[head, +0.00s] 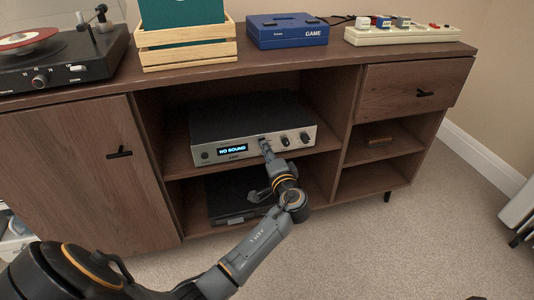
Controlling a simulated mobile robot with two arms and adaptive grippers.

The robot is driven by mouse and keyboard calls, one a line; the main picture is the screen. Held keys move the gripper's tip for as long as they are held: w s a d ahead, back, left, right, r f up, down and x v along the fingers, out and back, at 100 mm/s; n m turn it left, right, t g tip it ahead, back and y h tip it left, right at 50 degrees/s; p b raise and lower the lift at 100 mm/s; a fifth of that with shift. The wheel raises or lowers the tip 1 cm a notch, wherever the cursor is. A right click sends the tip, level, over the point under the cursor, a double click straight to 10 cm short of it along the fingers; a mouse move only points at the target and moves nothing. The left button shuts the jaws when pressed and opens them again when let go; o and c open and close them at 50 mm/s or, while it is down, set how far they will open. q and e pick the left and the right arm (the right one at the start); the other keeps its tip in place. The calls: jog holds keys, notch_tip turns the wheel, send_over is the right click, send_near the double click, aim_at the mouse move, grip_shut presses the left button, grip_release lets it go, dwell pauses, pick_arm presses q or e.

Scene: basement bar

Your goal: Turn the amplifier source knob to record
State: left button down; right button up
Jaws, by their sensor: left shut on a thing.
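The amplifier (222,154) is a silver-fronted unit with a dark top on the middle shelf of a wooden cabinet. Its lit display (233,149) reads "NO SOUND". My left gripper (264,143) reaches up to the front panel and is shut on a knob left of two other dark knobs. The gripper hides most of that knob, so its setting and its label cannot be read. The two uncovered knobs, a middle knob (284,140) and a right knob (304,137), sit to the right of the gripper. My right gripper is not in view.
The cabinet top (205,75) holds a turntable (60,60), a wooden crate (187,47), a blue game console (287,31) and a cream mixer-like box (400,34). A dark device (228,206) lies on the shelf below. Carpet (370,250) at front right is clear.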

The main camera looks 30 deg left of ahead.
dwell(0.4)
pick_arm(q)
jog(key=c, duration=1.2)
grip_release()
jog(key=v, duration=1.2)
